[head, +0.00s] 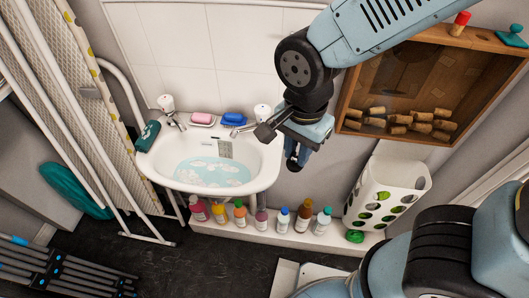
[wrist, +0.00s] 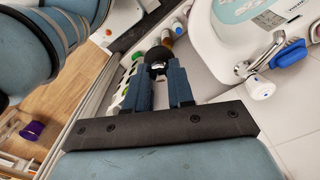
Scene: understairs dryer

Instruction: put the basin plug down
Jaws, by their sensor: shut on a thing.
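My gripper (head: 296,158) hangs in the air just right of the white basin (head: 272,168), pointing down. In the wrist view, my gripper (wrist: 159,68) is shut on a round black thing that looks like the basin plug (wrist: 158,55), held between the fingertips. The basin holds bluish water with white foam. Part of its rim also shows at the upper right of the wrist view.
Several bottles (head: 282,220) line a low white ledge below the basin. A white holed holder (head: 392,190) stands right of my gripper. A wooden case of corks (head: 345,105) is on the wall.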

